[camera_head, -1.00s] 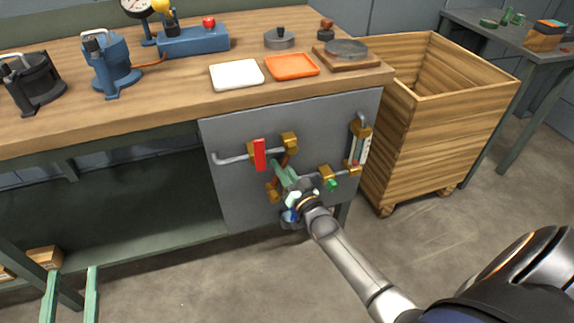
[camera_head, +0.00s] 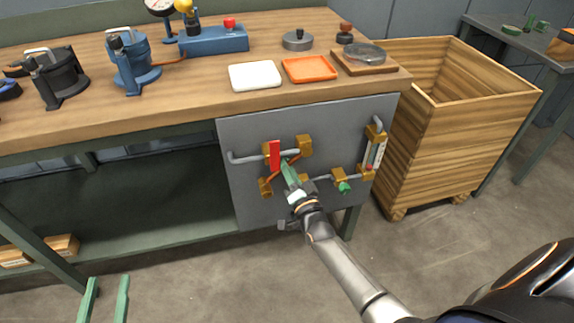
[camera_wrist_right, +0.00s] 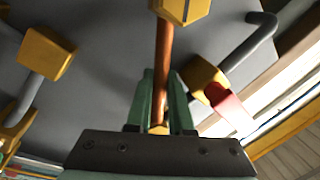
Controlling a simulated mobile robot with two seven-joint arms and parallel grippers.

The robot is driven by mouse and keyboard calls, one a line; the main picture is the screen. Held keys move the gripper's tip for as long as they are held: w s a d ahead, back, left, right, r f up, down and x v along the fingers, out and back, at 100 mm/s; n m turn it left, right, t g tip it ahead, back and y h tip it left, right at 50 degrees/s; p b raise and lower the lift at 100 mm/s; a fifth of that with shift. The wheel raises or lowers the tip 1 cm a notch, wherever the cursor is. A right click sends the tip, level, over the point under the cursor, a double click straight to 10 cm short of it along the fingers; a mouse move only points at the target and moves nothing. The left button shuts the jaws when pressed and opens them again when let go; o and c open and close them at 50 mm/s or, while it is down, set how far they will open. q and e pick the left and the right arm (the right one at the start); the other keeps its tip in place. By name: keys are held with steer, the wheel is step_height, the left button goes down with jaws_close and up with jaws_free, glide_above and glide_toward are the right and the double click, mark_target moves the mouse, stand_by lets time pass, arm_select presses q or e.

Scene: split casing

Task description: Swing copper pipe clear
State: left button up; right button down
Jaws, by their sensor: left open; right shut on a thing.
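The copper pipe (camera_head: 292,159) is on the grey panel under the bench. It slants from the upper right brass fitting (camera_head: 304,145) down-left to a brass end piece (camera_head: 265,187). This end stands to the left of another brass fitting (camera_head: 304,178) on the lower grey pipe. My right gripper (camera_head: 287,171) is shut on the copper pipe and partly hides it. In the right wrist view the copper pipe (camera_wrist_right: 163,55) runs between the green fingers (camera_wrist_right: 161,105). My left gripper (camera_head: 106,298) is open and empty at the lower left, above the floor.
A red valve handle (camera_head: 274,155) is close to the copper pipe. A green knob (camera_head: 344,187) and a gauge tube (camera_head: 376,154) are to the right. The bench top (camera_head: 190,99) overhangs the panel. A wooden crate (camera_head: 440,140) stands at right.

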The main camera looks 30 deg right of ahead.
steer(key=shift+a, duration=0.1)
steer(key=c, duration=0.8)
jaws_free()
steer(key=shift+r, duration=0.1)
